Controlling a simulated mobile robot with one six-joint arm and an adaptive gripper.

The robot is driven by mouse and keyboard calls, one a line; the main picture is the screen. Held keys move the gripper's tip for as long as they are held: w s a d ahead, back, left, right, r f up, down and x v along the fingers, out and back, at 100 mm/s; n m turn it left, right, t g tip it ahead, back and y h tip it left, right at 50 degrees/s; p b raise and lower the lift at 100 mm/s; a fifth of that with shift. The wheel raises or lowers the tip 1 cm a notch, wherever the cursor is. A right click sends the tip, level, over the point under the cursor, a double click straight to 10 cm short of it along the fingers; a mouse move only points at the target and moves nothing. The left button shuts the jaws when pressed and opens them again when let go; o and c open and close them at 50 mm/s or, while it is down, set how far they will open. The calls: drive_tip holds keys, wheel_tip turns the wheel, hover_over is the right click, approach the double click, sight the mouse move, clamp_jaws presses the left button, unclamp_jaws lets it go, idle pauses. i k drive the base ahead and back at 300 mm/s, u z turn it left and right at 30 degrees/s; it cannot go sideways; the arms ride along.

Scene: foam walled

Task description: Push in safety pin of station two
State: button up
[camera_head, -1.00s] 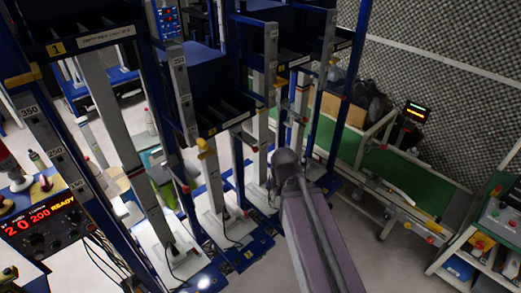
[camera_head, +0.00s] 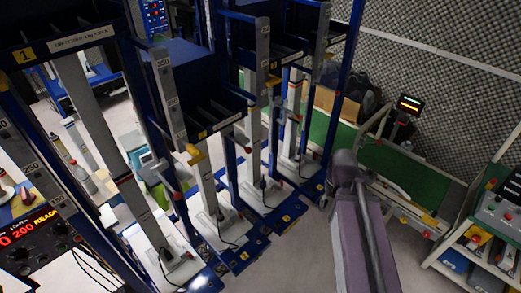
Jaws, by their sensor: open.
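A row of blue-framed stations with grey upright columns runs from the left to the middle. The nearest one carries a yellow plate marked 1 (camera_head: 24,55). The station behind it, which appears to be station two (camera_head: 205,112), has a dark blue box-like top with slots and a small yellow plate, its number too small to read. A yellow part (camera_head: 195,153) sits on its column below the top; I cannot tell whether this is the safety pin. My purple-grey arm rises at the lower right of the stations. My gripper cannot be made out.
A green-topped bench (camera_head: 410,177) stands behind my arm, with a small lit display (camera_head: 411,103) on a post. A control box with buttons (camera_head: 502,212) sits on a shelf unit at the right. Open grey floor lies around my arm. Cables trail by the station bases.

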sight(249, 150)
drive_tip(key=z, duration=0.2)
drive_tip(key=k, duration=1.15)
drive_tip(key=u, duration=0.6)
drive_tip(key=i, duration=1.05)
drive_tip(key=u, duration=0.05)
